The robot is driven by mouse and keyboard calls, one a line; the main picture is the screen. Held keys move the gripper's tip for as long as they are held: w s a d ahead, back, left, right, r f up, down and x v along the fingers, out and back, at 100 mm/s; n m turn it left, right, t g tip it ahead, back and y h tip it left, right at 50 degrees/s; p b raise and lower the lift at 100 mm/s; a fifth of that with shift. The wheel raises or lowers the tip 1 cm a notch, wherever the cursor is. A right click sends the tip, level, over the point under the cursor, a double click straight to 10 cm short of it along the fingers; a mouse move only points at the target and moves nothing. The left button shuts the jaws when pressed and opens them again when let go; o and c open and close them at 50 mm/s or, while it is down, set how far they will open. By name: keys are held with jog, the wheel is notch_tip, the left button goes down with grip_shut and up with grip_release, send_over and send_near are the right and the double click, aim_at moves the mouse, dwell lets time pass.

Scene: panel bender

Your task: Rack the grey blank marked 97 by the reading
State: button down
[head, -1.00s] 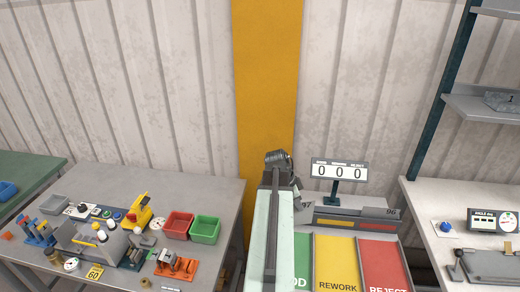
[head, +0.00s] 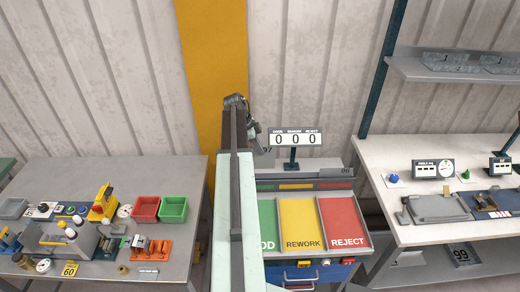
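My arm rises in the middle of the head view, and its dark end joint (head: 236,102) stands in front of the yellow post. The fingers are hidden behind the arm, so their state does not show. A small dark piece (head: 267,150) with a faint mark, perhaps 97, shows just right of the arm; I cannot tell whether it is held. The rack has three sloped lanes: green (head: 267,222), partly covered by my arm, yellow REWORK (head: 302,222) and red REJECT (head: 344,220). All three look empty. The counter (head: 296,138) above reads 0 0 0. An angle gauge (head: 433,169) stands on the right bench; its reading is illegible.
A grey piece marked 96 (head: 344,172) lies behind the lanes. A plate marked 99 (head: 461,253) is under the right bench (head: 385,160). The left bench (head: 60,175) holds fixtures, a red bin (head: 146,208) and a green bin (head: 174,208). Shelves (head: 440,72) hang at right.

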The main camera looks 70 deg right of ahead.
aim_at(260, 167)
notch_tip(260, 167, down, 11)
jog(key=b, duration=0.9)
jog(key=shift+r+b, duration=0.1)
jog(key=shift+b, duration=0.25)
jog(key=shift+f+b, duration=1.5)
jog(key=c, duration=1.6)
grip_release()
jog(key=shift+w+r, duration=0.1)
jog(key=p+v, duration=0.7)
jog(key=v, duration=0.1)
